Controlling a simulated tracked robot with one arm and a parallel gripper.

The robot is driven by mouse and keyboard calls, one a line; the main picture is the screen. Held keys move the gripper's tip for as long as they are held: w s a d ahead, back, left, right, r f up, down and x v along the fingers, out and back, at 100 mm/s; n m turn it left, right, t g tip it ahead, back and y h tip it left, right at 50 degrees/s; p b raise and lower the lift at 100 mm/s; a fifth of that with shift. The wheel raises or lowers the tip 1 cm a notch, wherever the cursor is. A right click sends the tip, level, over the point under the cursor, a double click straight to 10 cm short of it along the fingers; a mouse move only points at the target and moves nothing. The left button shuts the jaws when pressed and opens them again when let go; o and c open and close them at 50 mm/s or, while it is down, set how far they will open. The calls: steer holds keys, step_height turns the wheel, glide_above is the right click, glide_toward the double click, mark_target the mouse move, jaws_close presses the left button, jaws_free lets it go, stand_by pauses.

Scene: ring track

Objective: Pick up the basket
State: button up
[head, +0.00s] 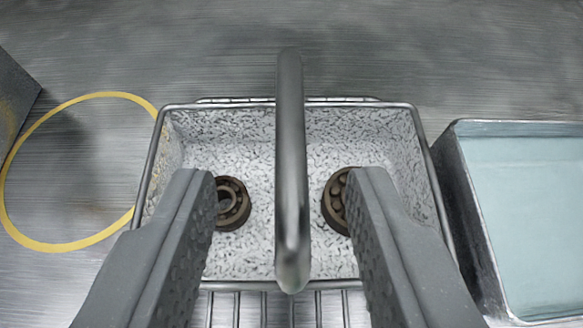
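The basket (245,125) is a metal-rimmed box with a speckled white and grey lining, in the middle of the head view. Its thick metal handle (290,150) arches up over the middle, towards the camera. Two brown bearing-like rings, a left one (236,192) and a right one (333,205), lie inside on the basket floor. My gripper (283,185) is open, with one grey finger on each side of the handle. There is a clear gap between the handle and each finger. The fingers hide parts of the rings and the basket's front corners.
A metal tray of pale blue liquid or lining (530,215) stands close to the basket's right side. A yellow circle (60,246) is marked on the brushed metal surface (430,50) at left. A dark grey block (14,95) stands at the far left edge. The surface behind the basket is clear.

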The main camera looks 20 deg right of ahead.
mark_target(291, 151)
steer(key=x, duration=0.4)
steer(key=shift+d, duration=0.15)
steer(key=shift+r, duration=0.1)
jaws_close()
steer(key=shift+r, duration=0.15)
